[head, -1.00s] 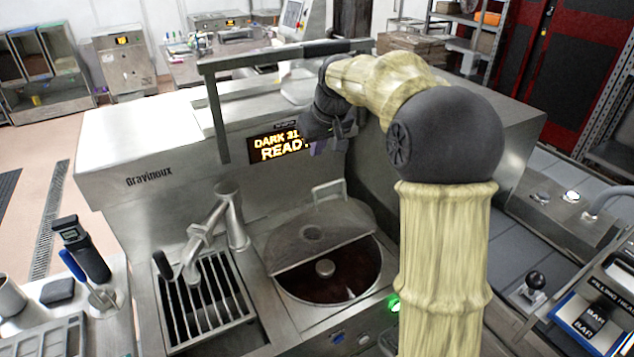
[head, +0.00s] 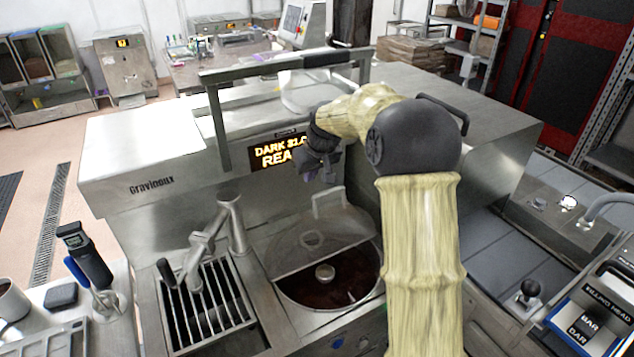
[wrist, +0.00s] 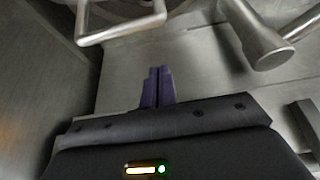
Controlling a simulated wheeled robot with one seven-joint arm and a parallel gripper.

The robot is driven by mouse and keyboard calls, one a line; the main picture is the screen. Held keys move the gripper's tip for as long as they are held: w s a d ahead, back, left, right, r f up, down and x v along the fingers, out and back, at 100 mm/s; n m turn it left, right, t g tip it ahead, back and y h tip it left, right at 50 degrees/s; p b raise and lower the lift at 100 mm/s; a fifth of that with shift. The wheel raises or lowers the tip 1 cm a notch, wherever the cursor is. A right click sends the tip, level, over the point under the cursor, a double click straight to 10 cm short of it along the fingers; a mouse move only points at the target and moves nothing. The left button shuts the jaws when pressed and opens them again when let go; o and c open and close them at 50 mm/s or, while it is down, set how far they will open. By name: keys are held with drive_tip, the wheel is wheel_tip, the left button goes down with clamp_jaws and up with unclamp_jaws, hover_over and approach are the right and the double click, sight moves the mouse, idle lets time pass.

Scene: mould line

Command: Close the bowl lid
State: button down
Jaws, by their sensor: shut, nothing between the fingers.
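The bowl (head: 338,290) is a round steel well with dark chocolate in it, set in the machine top, and its near half is uncovered. The bowl lid (head: 292,254) is a steel plate over the far part of the bowl, with a loop handle (head: 329,202) standing at its far edge. My gripper (head: 318,172) is above and behind the handle, in front of the machine's display, and touches neither. In the wrist view, my gripper's purple fingers (wrist: 158,86) are together with nothing between them. A metal loop (wrist: 122,32), which looks like the lid handle, is ahead of them.
A spout (head: 213,240) stands over a slatted drain (head: 208,303) left of the bowl. A steel frame bar (head: 285,65) rises above the machine. The display (head: 277,150) is partly hidden by my gripper. A bench with a thermometer (head: 84,255) is at the left.

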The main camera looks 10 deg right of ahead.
drive_tip(key=s, duration=0.1)
drive_tip(key=s+f+p, duration=0.1)
drive_tip(key=s+d, duration=0.1)
drive_tip(key=shift+s+f+p, duration=0.1)
drive_tip(key=shift+f+p, duration=0.2)
drive_tip(key=shift+f, duration=0.1)
idle(0.4)
